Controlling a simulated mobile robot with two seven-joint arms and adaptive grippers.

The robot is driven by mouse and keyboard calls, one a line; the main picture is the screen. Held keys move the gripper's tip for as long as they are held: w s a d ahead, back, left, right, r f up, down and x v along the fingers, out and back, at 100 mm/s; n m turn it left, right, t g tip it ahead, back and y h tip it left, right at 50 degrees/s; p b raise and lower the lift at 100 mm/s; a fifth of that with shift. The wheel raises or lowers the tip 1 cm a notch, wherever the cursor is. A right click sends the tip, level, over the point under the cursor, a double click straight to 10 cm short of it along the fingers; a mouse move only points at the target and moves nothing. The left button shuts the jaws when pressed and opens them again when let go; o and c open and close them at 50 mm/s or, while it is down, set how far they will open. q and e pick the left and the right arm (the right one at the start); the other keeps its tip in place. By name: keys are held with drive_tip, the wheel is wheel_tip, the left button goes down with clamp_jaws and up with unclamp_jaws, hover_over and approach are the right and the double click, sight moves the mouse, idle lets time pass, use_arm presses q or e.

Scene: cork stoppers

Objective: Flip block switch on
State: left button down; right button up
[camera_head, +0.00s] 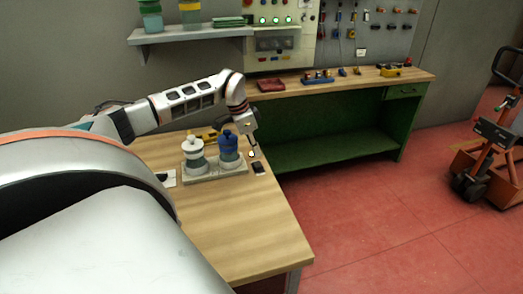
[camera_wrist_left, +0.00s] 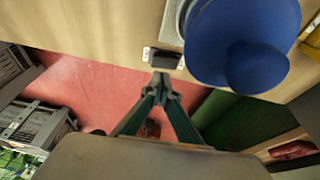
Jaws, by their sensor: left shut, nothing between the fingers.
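A small dark block switch (camera_head: 258,168) sits on the wooden table near its right edge, beside the grey base. In the left wrist view the dark block (camera_wrist_left: 165,59) has a pale plate under it and lies just beyond my fingertips. Whether it is flipped on or off cannot be told. My left gripper (camera_head: 251,153) is over the table edge behind the switch. In the left wrist view my left gripper (camera_wrist_left: 162,84) is shut and empty, its tips close to the block; contact cannot be told. My right gripper is not in view.
A blue-topped container (camera_head: 228,142) and a white-topped container (camera_head: 193,148) stand on a grey base (camera_head: 201,181), close to the left gripper. Another dark item on a pale plate (camera_head: 169,182) lies left of them. The table's front (camera_head: 237,230) is clear.

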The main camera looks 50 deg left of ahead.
use_arm(q)
drive_tip(key=a+v, duration=0.1)
drive_tip(key=v, duration=0.9)
drive_tip(key=shift+w+b, duration=0.35)
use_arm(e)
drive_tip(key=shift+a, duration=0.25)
use_arm(q)
drive_tip(key=shift+a, duration=0.1)
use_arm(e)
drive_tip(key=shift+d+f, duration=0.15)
use_arm(q)
drive_tip(key=shift+f, duration=0.1)
